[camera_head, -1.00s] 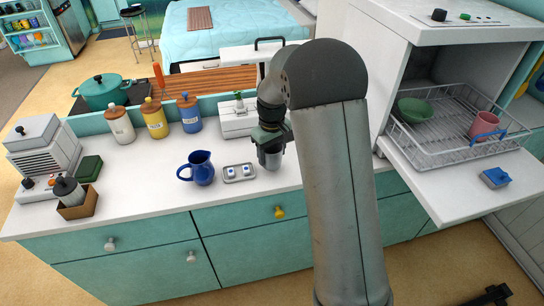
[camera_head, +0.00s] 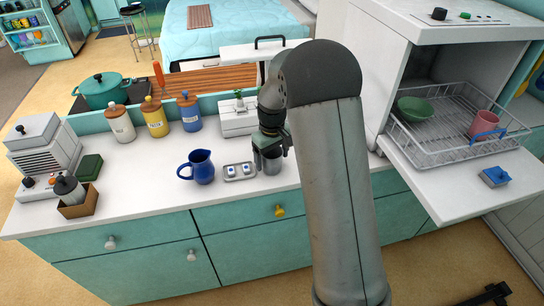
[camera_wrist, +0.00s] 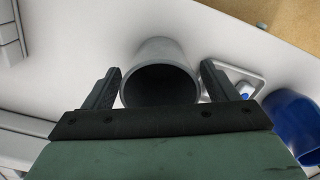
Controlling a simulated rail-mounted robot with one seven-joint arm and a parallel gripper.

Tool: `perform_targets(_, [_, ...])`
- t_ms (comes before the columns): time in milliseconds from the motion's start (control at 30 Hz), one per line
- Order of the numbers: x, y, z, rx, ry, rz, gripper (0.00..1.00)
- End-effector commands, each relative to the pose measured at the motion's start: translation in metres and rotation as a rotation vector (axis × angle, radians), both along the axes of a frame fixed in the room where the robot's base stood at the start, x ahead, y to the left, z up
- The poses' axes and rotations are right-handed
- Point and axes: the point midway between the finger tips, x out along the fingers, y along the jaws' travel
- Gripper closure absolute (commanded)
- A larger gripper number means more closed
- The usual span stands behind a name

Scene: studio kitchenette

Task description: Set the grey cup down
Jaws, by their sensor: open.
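The grey cup (camera_head: 270,162) stands upright on the white counter, just right of the small tray. In the wrist view the grey cup (camera_wrist: 163,52) shows its round rim and dark inside between the two fingers. My gripper (camera_head: 268,147) is open around the cup's upper part, and in the wrist view my gripper (camera_wrist: 160,84) has a gap between each finger and the cup. Part of the cup is hidden by my gripper in the head view.
A small grey tray (camera_head: 228,178) with two blue-and-white items and a blue pitcher (camera_head: 203,168) stand left of the cup. A white box (camera_head: 238,121) is behind. A dish rack (camera_head: 450,150) with a green bowl and pink cup is at right. The counter's front edge is close.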

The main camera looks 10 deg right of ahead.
Motion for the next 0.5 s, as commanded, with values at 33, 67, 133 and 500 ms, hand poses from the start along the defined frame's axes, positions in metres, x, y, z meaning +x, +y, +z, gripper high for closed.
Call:
perform_targets(33, [0.001, 0.0, 0.007, 0.0, -0.005, 0.0, 0.2])
perform_targets(67, [0.001, 0.0, 0.011, 0.001, -0.004, 0.0, 0.2])
perform_targets(133, [0.001, 0.0, 0.024, 0.0, -0.006, 0.0, 0.2])
perform_targets(500, [0.001, 0.0, 0.099, 0.0, -0.004, 0.001, 0.2])
